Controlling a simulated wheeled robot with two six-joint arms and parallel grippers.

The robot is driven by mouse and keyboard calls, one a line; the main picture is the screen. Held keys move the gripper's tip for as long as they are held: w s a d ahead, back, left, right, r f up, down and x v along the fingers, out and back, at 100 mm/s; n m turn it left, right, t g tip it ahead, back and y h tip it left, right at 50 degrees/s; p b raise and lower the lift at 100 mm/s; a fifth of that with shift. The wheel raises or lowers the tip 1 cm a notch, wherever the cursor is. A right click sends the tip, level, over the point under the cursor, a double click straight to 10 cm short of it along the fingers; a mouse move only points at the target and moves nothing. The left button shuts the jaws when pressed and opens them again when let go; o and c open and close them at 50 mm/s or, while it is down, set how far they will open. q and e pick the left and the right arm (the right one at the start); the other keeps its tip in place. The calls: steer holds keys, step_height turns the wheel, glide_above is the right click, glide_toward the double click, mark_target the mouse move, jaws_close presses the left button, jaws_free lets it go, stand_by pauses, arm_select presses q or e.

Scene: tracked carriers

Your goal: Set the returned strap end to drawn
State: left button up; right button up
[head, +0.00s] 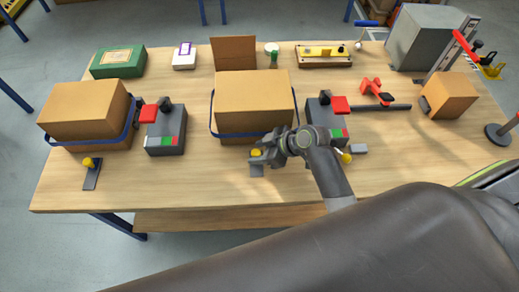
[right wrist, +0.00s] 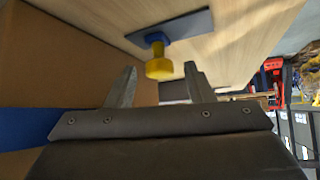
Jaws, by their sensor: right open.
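A cardboard carton (head: 252,100) with a blue strap stands mid-table. A yellow knob (head: 257,153) on a small grey plate is in front of it. In the right wrist view the yellow knob (right wrist: 158,62) has a blue collar and stands on a dark plate (right wrist: 172,30). My right gripper (head: 262,155) is open, with the knob just beyond and between its fingertips; I cannot tell whether they touch. A grey unit (head: 318,108) with a red lever and a coloured strip is right of the carton, partly hidden by my arm. My left gripper is not in view.
Another strapped carton (head: 85,108), a grey unit (head: 166,135) and a yellow knob (head: 90,162) are at left. A third yellow knob (head: 346,158) is right of my gripper. A red clamp (head: 375,90) and a small carton (head: 449,95) are at right.

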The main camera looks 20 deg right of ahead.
jaws_close()
steer(key=shift+s+a+p, duration=0.2)
steer(key=shift+s+p, duration=0.1)
steer(key=shift+s, duration=0.4)
steer(key=shift+s+a+p, duration=0.25)
steer(key=shift+s, duration=0.5)
steer(key=shift+s+a+p, duration=0.2)
steer(key=shift+s+p, duration=0.1)
steer(key=shift+s, duration=0.4)
steer(key=shift+f, duration=0.1)
steer(key=shift+c, duration=1.3)
jaws_free()
steer(key=shift+o, duration=1.3)
steer(key=shift+s, duration=0.15)
